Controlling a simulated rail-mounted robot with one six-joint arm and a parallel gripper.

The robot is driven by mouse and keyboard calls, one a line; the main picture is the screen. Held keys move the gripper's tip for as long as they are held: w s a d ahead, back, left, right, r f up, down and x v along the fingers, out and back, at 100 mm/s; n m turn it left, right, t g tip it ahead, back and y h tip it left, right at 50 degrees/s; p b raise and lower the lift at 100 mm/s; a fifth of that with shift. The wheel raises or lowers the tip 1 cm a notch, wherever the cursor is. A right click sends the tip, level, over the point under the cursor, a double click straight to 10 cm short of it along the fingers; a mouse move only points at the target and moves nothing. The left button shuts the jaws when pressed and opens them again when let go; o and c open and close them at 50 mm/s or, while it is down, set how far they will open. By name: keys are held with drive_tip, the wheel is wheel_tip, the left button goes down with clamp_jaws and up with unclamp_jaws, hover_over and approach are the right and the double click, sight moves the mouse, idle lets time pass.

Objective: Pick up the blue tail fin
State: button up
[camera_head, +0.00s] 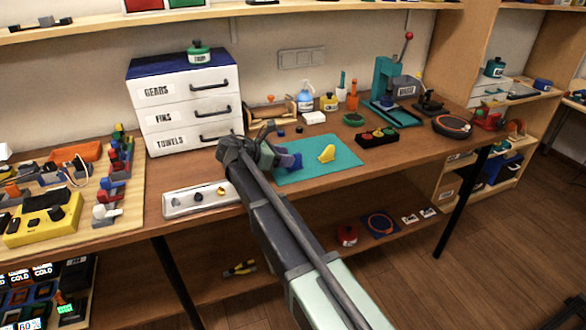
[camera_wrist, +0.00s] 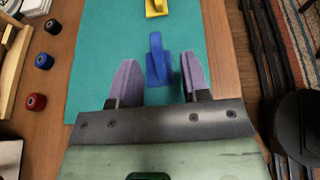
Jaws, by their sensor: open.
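The blue tail fin (camera_wrist: 157,62) lies on the teal mat (camera_wrist: 95,40) in the wrist view, its narrow end pointing away from my gripper. My gripper (camera_wrist: 160,75) is open and empty, with one purple finger to either side of the fin. The fin looks roughly centred between the fingers; I cannot tell their height above the mat. In the head view my gripper (camera_head: 280,156) is over the left part of the mat, and the arm and fingers make the fin hard to pick out there.
A yellow fin (camera_head: 327,153) lies on the mat beyond the blue one. Several small dark and red rollers (camera_wrist: 40,61) stand left of the mat. A white tray (camera_head: 178,208) is at the table's front edge; white drawers (camera_head: 183,105) stand behind. The mat's right side is clear.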

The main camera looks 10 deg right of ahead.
sight(297, 166)
drive_tip(key=b+x, duration=0.2)
drive_tip(key=x, duration=0.3)
drive_tip(key=shift+w+a+f, duration=0.1)
drive_tip(key=shift+w+f, duration=0.05)
drive_tip(key=shift+f, duration=0.05)
drive_tip(key=shift+r, duration=0.1)
clamp_jaws()
